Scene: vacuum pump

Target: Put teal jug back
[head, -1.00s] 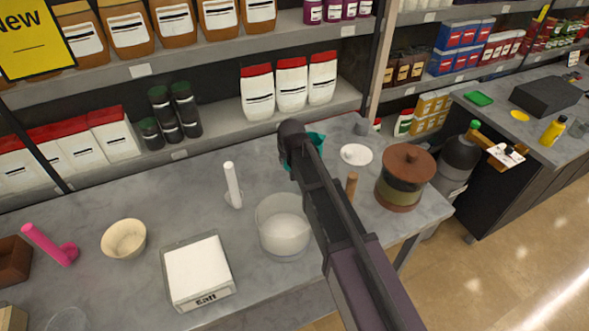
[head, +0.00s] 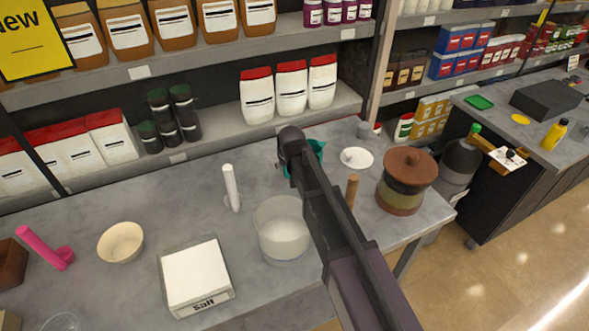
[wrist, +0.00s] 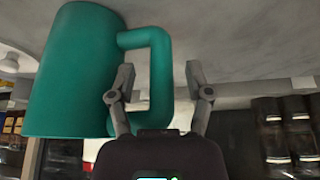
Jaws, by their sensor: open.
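The teal jug (head: 319,148) stands at the back of the grey counter in the head view, partly hidden behind my arm. In the wrist view, the teal jug (wrist: 72,70) fills the upper left, its handle (wrist: 161,62) facing my gripper. My gripper (wrist: 159,72) is open, and the outer bar of the handle appears between its two fingers. The left finger overlaps the handle's opening. I cannot tell whether either finger touches the handle. In the head view the fingers are hidden by my own arm.
A clear container (head: 283,230), a white candle-like stick (head: 232,188), a salt box (head: 196,278) and a cream bowl (head: 121,242) stand on the counter left of my arm. A lidded brown pot (head: 407,180) and a white dish (head: 357,159) are to its right. Stocked shelves rise behind.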

